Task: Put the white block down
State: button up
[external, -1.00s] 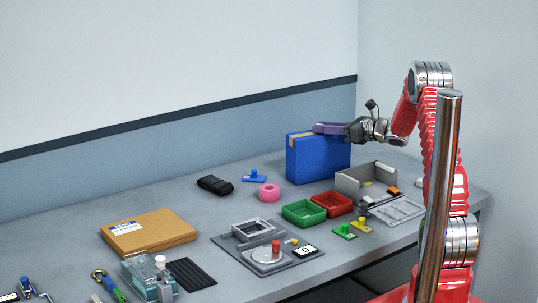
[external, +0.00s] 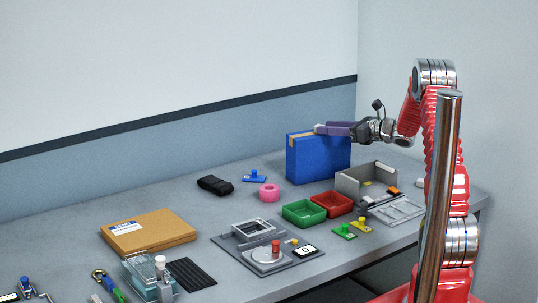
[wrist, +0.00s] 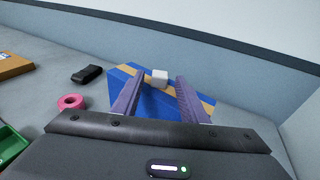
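The white block (wrist: 160,77) sits on the top of the blue box (wrist: 150,108), on or beside its tan strip. In the external view the block shows only as a small pale patch (external: 318,128) at the fingertips. My gripper (wrist: 160,83) is open, with a purple finger on each side of the block and a gap on both sides. In the external view my gripper (external: 326,128) is level with the top of the upright blue box (external: 318,160).
A pink ring (external: 269,193), a black pouch (external: 215,185) and a blue knobbed piece (external: 254,176) lie left of the box. Green (external: 303,213) and red (external: 333,204) trays and a grey bin (external: 366,184) stand in front. The wall is behind.

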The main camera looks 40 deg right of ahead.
jog(key=v, duration=1)
dwell(0.4)
jog(key=s+a+r+n+g+y, duration=0.1)
jog(key=s+a+r+n+g, duration=0.25)
jog(key=a, duration=0.55)
jog(key=s+a+n+g, duration=0.2)
jog(key=s+a+n, duration=0.3)
jog(key=a+n, duration=0.25)
jog(key=s+a+r+n+g+y, duration=0.1)
jog(key=s+a+n+g, duration=0.3)
jog(key=a, duration=0.6)
jog(key=s+a+n+h, duration=0.2)
jog(key=s+n+h, duration=0.6)
jog(key=s+n, duration=0.8)
jog(key=s, duration=0.5)
jog(key=shift+s+n, duration=0.3)
jog(key=shift+s, duration=0.1)
